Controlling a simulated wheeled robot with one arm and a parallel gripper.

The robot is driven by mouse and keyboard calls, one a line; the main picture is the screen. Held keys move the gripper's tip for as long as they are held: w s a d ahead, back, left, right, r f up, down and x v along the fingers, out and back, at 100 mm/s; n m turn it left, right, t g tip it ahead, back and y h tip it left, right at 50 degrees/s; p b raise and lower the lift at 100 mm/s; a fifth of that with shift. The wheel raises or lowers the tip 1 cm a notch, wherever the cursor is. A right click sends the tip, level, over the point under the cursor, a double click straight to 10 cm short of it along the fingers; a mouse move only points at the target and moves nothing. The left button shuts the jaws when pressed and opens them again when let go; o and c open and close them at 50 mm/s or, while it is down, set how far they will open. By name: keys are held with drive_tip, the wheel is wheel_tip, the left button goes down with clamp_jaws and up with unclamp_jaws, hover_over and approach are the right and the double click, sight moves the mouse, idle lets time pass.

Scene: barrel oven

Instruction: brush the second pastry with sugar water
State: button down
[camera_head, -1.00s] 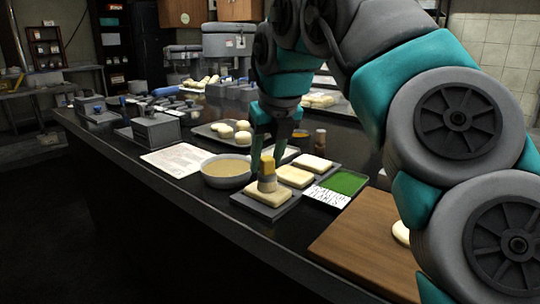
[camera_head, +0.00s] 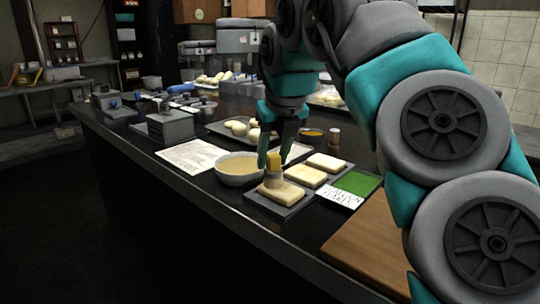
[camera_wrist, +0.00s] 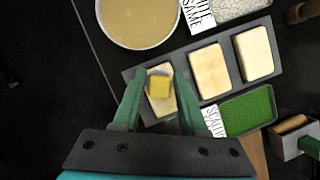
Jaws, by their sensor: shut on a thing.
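My gripper (camera_head: 275,160) is shut on a brush (camera_head: 273,172) with a yellow handle and pale bristles, bristles down. The brush is at the near-left pastry (camera_head: 288,196), over its left part, and its tip appears to touch the top. A middle pastry (camera_head: 306,177) and a far-right pastry (camera_head: 327,162) lie in a row on the same dark tray (camera_head: 272,210). In the wrist view the brush (camera_wrist: 159,85) partly covers the left pastry (camera_wrist: 160,104), between my fingers. The bowl of tan liquid (camera_head: 238,170) stands left of the tray.
A green-filled tray (camera_head: 357,183) with a label stands right of the pastries, near a wooden board (camera_head: 372,245). A tray of round buns (camera_head: 236,127) and a small shaker (camera_head: 334,138) are behind.

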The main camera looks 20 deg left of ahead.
drive_tip(key=shift+s+d+b, duration=0.2)
drive_tip(key=shift+s+d, duration=0.1)
drive_tip(key=shift+d, duration=0.5)
drive_tip(key=shift+s+d+b, duration=0.15)
drive_tip(key=shift+s+d, duration=0.2)
drive_tip(key=shift+d, duration=0.4)
drive_tip(key=shift+s+d+b, duration=0.2)
drive_tip(key=shift+s+d, duration=0.1)
drive_tip(key=shift+d, duration=0.5)
drive_tip(key=shift+w+a+r+p, duration=0.1)
drive_tip(key=shift+w+a+p, duration=0.2)
drive_tip(key=shift+a+p, duration=0.55)
drive_tip(key=shift+w+a, duration=0.2)
drive_tip(key=shift+a, duration=0.25)
drive_tip(key=shift+w+a, duration=0.2)
drive_tip(key=shift+a, duration=0.25)
drive_tip(key=shift+w+a, duration=0.25)
drive_tip(key=shift+a, duration=0.35)
drive_tip(key=shift+w+a, duration=0.2)
drive_tip(key=shift+a, duration=0.35)
drive_tip(key=shift+d, duration=0.15)
drive_tip(key=shift+s+d+f+b, duration=0.1)
drive_tip(key=shift+s+d+b, duration=0.15)
drive_tip(key=shift+d+b, duration=0.2)
drive_tip(key=shift+s+d+f+b, duration=0.1)
drive_tip(key=shift+s+d+b, duration=0.15)
drive_tip(key=shift+d, duration=0.3)
drive_tip(key=shift+s+d, duration=0.1)
drive_tip(key=shift+d, duration=0.25)
drive_tip(key=shift+d, duration=0.1)
